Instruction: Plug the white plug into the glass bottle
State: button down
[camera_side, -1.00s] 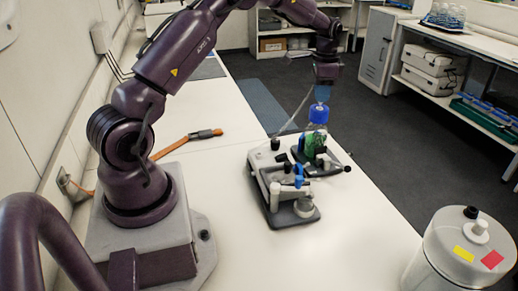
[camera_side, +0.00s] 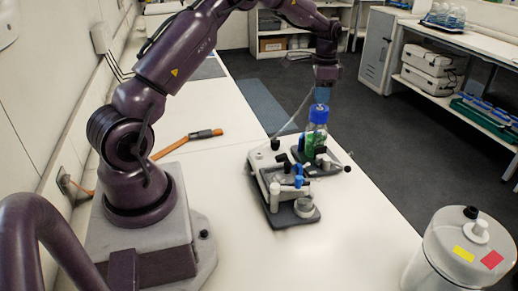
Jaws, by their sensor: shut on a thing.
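The glass bottle (camera_side: 316,138) stands upright on a dark stand, with a blue cap (camera_side: 318,113) and green showing at its lower part. My gripper (camera_side: 322,99) is directly above the cap, pointing down, with almost no gap showing between them. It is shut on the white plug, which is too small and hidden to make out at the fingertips. A thin pale line (camera_side: 294,117) runs from near my gripper down left to the device. I cannot tell whether the plug touches the cap.
A grey and white device (camera_side: 262,165) with knobs and blue parts stands left of and in front of the bottle. An orange-handled tool (camera_side: 186,143) lies near my base. A white-lidded container (camera_side: 452,240) is at the front right. The white table is clear between them.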

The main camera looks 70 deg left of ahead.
jog(key=shift+f, duration=0.75)
dwell(0.8)
jog(key=c, duration=1.1)
grip_release()
jog(key=shift+o, duration=0.2)
